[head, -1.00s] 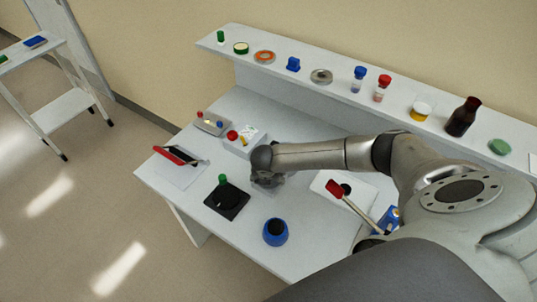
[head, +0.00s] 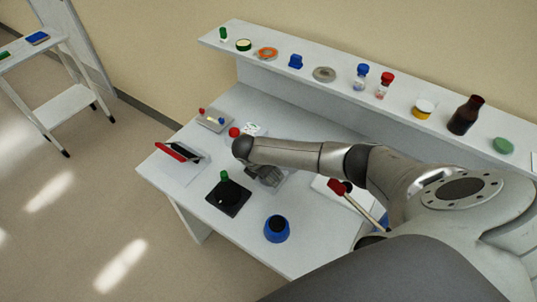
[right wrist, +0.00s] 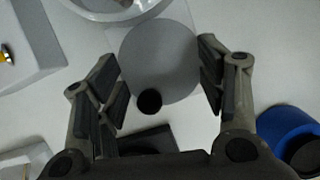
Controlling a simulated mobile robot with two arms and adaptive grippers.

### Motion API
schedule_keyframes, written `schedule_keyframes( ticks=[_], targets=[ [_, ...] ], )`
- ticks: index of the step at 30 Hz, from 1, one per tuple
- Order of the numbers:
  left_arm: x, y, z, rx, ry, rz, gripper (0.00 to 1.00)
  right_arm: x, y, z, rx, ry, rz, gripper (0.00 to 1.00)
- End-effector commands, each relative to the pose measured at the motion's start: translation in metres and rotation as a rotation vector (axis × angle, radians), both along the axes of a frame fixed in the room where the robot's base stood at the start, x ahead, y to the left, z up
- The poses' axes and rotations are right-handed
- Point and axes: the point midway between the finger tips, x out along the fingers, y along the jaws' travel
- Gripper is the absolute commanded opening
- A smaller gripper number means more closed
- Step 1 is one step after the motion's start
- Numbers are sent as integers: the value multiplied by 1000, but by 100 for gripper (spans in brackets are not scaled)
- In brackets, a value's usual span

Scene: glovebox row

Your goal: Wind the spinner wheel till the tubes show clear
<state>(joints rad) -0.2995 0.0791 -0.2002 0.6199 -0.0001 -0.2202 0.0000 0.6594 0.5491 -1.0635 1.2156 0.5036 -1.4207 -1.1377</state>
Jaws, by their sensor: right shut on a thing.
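A flat grey disc (right wrist: 160,60), which looks like the spinner wheel, lies in the middle of the right wrist view. A small black knob (right wrist: 150,102) shows at its near edge. The fingers of my right gripper (right wrist: 163,85) are on either side of the disc, shut on it. In the head view my right gripper (head: 265,175) is low over the bench, and my arm hides most of the wheel. I cannot make out any tubes at the wheel. My left gripper is not in view.
A red-edged stand (head: 180,152) is at the left. The back shelf (head: 440,98) holds bottles and lids.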

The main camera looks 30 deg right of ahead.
Motion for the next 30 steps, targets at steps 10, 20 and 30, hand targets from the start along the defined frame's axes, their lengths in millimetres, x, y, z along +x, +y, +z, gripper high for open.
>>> schedule_keyframes(
  ticks=[10,20,30],
  targets=[
    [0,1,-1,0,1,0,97,-3,1,-8,2,12,-280,40],
    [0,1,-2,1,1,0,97,-2,0,-8,0,12,-427,40],
    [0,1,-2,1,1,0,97,-2,-1,-7,-1,14,-461,40]
  ],
)
